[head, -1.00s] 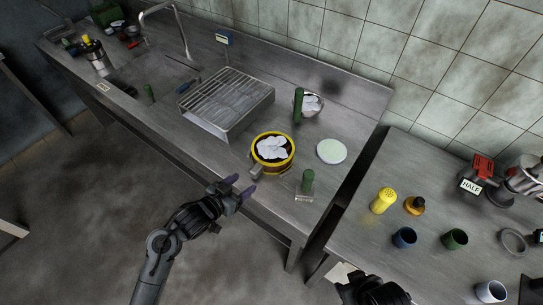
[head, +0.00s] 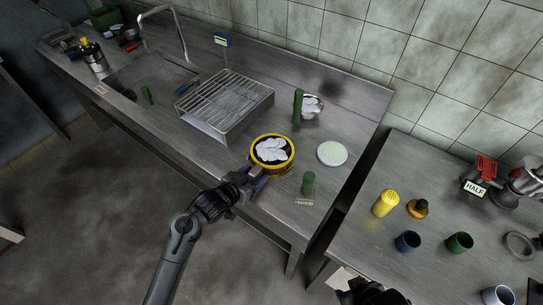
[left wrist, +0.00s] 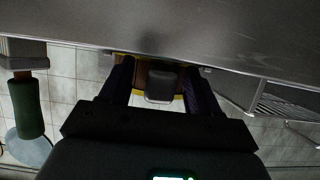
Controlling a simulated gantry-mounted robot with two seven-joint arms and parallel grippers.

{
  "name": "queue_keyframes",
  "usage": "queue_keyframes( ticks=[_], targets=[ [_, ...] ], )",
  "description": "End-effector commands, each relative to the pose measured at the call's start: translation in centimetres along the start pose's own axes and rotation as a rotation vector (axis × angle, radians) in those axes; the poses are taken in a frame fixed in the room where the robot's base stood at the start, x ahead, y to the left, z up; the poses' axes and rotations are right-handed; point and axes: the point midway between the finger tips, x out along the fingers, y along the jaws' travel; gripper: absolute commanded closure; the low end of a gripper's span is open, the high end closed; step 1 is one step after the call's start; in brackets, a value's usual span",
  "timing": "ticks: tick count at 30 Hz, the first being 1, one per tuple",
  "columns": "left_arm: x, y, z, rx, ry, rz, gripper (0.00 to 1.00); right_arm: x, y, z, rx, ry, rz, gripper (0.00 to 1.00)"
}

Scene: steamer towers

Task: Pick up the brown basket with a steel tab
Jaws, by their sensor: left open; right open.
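The brown basket (head: 291,158) has a yellow rim and holds several white pieces. It stands on the steel counter near the front edge. Its steel tab faces the front left and is partly hidden by my left gripper (head: 255,178) in the head view. In the left wrist view the steel tab (left wrist: 160,84) shows between the two open fingers, with brown wall and yellow rim behind it. I cannot tell whether the fingers touch the tab. My right gripper (head: 372,292) is at the bottom edge of the head view, partly cut off, away from the basket.
The right table holds a yellow shaker (head: 385,203) and cups.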

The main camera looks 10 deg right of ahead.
Motion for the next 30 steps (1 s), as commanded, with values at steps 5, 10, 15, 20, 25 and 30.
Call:
queue_keyframes(
  ticks=[5,10,15,20,25,30],
  targets=[
    [0.0,0.0,0.0,0.000,0.000,0.000,0.51,0.0,0.0,0.0,0.000,0.000,0.000,0.57],
    [0.0,0.0,0.0,-0.001,0.000,0.000,0.77,0.0,0.0,0.0,0.001,0.000,-0.001,0.57],
    [-0.1,0.0,0.0,-0.001,-0.001,0.000,1.00,0.0,-0.1,0.0,0.004,0.000,-0.003,0.57],
    [-0.1,0.0,-0.1,0.000,0.001,0.000,1.00,0.0,-0.2,-0.1,0.007,0.000,-0.006,0.57],
    [-0.2,0.0,-0.4,0.000,0.002,0.000,1.00,-0.1,-0.2,-0.1,0.009,0.001,-0.007,0.57],
    [-0.9,-0.1,-2.1,0.001,0.004,-0.001,1.00,-0.7,-0.2,-0.3,0.009,0.001,-0.007,0.57]
  ],
)
